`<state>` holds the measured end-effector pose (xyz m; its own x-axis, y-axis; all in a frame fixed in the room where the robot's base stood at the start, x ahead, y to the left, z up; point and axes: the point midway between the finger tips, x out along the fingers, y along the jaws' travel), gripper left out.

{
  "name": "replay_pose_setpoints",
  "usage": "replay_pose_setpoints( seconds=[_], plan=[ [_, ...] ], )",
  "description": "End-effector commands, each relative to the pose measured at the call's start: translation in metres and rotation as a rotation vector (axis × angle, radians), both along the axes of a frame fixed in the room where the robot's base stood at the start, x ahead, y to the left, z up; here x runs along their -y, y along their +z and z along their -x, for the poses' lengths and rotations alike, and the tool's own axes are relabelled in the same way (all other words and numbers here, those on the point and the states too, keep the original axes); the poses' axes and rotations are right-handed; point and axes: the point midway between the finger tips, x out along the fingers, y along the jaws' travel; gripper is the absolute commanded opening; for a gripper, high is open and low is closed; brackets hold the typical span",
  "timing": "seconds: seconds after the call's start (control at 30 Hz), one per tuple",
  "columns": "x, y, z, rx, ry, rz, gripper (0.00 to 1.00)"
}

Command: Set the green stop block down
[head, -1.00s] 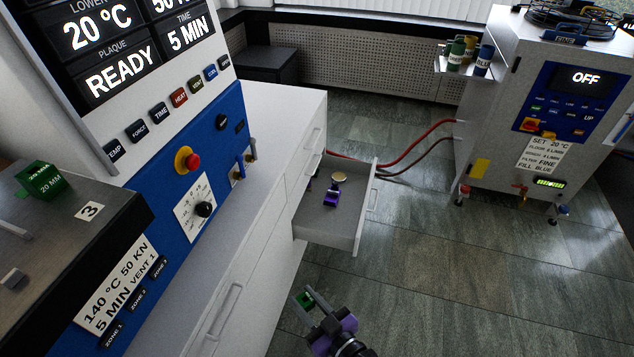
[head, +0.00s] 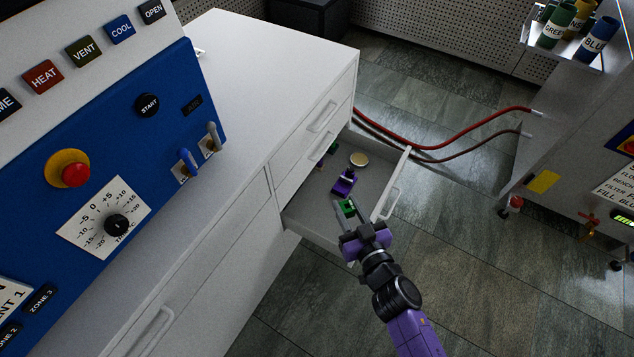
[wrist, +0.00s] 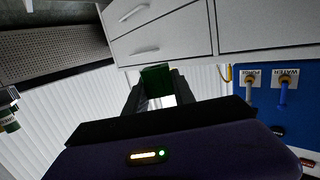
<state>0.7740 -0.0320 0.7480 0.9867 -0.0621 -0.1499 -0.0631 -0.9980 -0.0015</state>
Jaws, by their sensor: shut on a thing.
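The green stop block (head: 347,207) is held between the fingers of my gripper (head: 353,210), which is shut on it. In the head view the block appears over the front part of the open drawer (head: 316,228); its height above the drawer floor is hard to tell. In the wrist view the green block (wrist: 156,77) sits between the two dark fingertips, in front of white drawer fronts. A small purple-and-black object (head: 344,182) lies in the drawer just beyond the block.
A tan disc (head: 358,160) and a partly hidden green thing (head: 332,148) lie farther back in the drawer. The white cabinet top (head: 250,95) is largely clear. Red hoses (head: 440,146) cross behind the drawer. A steel unit (head: 585,165) stands at the right.

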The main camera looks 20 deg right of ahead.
Motion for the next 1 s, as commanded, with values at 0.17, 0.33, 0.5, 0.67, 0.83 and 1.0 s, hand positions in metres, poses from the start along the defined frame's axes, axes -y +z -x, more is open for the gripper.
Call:
replay_pose_setpoints(
  seconds=[0.17,0.33,0.5,0.67,0.83,1.0],
  plan=[
    [0.008,-0.031,-0.030,0.006,-0.026,-0.001,0.00],
    [0.014,-0.047,-0.053,0.004,-0.059,-0.002,0.00],
    [0.014,-0.063,-0.076,0.004,-0.083,-0.003,0.00],
    [0.004,-0.080,-0.097,0.004,-0.093,-0.001,0.00],
    [-0.011,-0.095,-0.115,0.003,-0.097,0.000,0.00],
    [-0.024,-0.103,-0.127,0.002,-0.095,-0.001,0.00]
  ],
)
